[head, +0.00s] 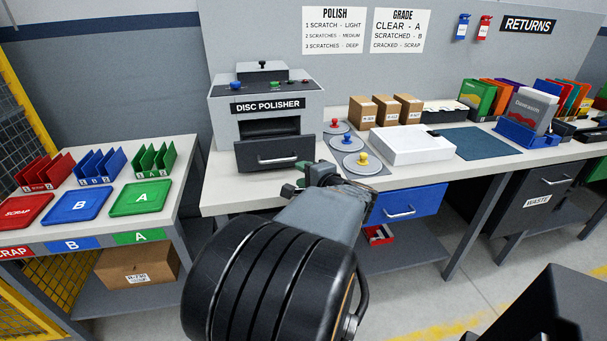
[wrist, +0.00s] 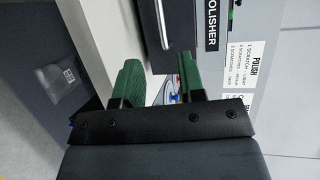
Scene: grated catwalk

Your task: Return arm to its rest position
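My gripper (head: 300,178) has green fingers and is in front of the disc polisher, near the front edge of the workbench. In the wrist view the two fingers of my gripper (wrist: 160,76) stand apart with nothing held between them. My arm reaches forward from the bottom middle of the head view and hides part of the bench front.
Round grey pads with red, blue and yellow knobs (head: 362,160) lie right of the gripper, beside a white box (head: 411,146). A blue drawer (head: 405,205) is under the bench. Coloured trays (head: 140,197) are on the left table.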

